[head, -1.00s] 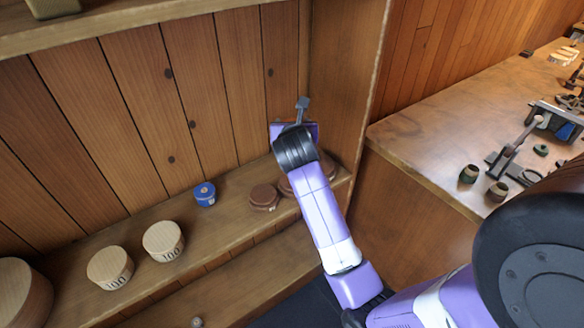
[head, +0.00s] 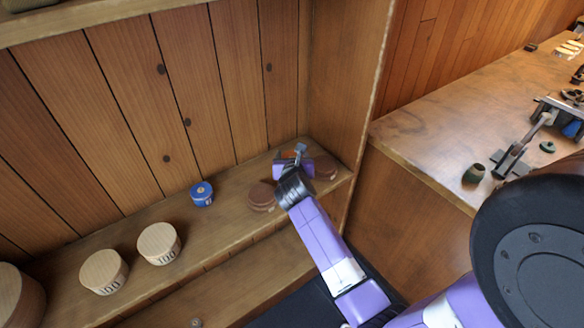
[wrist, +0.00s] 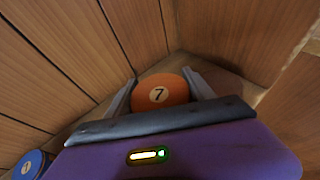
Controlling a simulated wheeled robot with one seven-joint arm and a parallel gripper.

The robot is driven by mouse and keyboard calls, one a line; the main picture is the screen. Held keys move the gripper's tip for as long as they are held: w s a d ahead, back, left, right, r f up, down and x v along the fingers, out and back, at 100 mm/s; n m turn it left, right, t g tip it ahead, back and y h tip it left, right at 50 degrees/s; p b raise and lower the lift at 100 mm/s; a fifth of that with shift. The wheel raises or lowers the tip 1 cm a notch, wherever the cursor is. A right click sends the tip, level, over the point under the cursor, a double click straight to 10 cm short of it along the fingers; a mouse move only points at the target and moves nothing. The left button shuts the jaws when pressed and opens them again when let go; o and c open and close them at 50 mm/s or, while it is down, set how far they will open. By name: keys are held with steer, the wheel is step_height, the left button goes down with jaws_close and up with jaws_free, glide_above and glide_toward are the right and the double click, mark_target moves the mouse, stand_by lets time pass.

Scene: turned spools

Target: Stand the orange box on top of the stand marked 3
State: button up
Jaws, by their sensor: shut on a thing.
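The orange round box (wrist: 161,91), marked 7 on its lid, sits between the two fingers of my gripper (wrist: 162,82) in the wrist view. In the head view only a sliver of orange shows at my gripper (head: 294,156), which is low over the right end of the shelf. My gripper is shut on the box. Brown round stands lie beside it: one at the left (head: 262,196) and one at the right (head: 325,168). Their numbers are not readable, and anything directly under the box is hidden by my gripper.
A blue round box (head: 201,194) stands on the shelf (head: 225,222) left of the stands. Two pale wooden cylinders marked 100 (head: 159,244) are further left. The shelf's side wall (head: 335,90) is close on the right. A workbench (head: 440,140) stands beyond it.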

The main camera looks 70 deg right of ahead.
steer(key=shift+f+b, duration=0.35)
steer(key=shift+f, duration=1.95)
steer(key=shift+f, duration=0.2)
steer(key=o, duration=1.4)
steer(key=shift+r, duration=0.1)
